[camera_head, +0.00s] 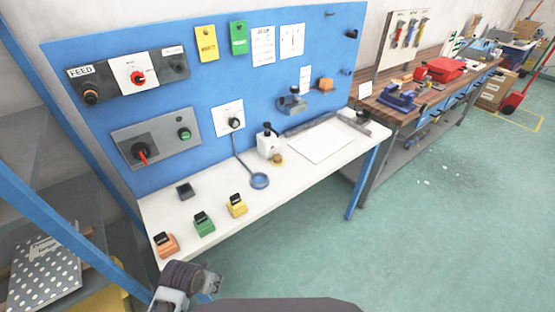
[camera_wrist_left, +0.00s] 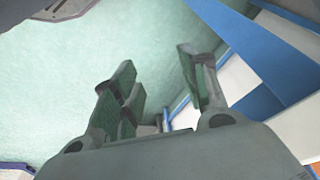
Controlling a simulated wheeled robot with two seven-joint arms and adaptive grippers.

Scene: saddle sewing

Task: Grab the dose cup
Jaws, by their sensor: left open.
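A small amber cup-like piece (camera_head: 277,159), possibly the dose cup, stands on the white workbench (camera_head: 310,175) beside a white bottle (camera_head: 267,146) with a dark top. It is too small to identify surely. My left arm shows at the bottom left of the head view, below the bench's front edge and well away from the cup. In the left wrist view my left gripper (camera_wrist_left: 157,78) is open, with nothing between its fingers and green floor behind. My right gripper is not in view.
Orange (camera_head: 166,245), green (camera_head: 204,222) and yellow (camera_head: 237,206) blocks line the bench's front left. A blue ring tool (camera_head: 259,180) lies left of the cup. A blue panel (camera_head: 210,80) stands behind. A blue shelf frame (camera_head: 70,250) is close on the left.

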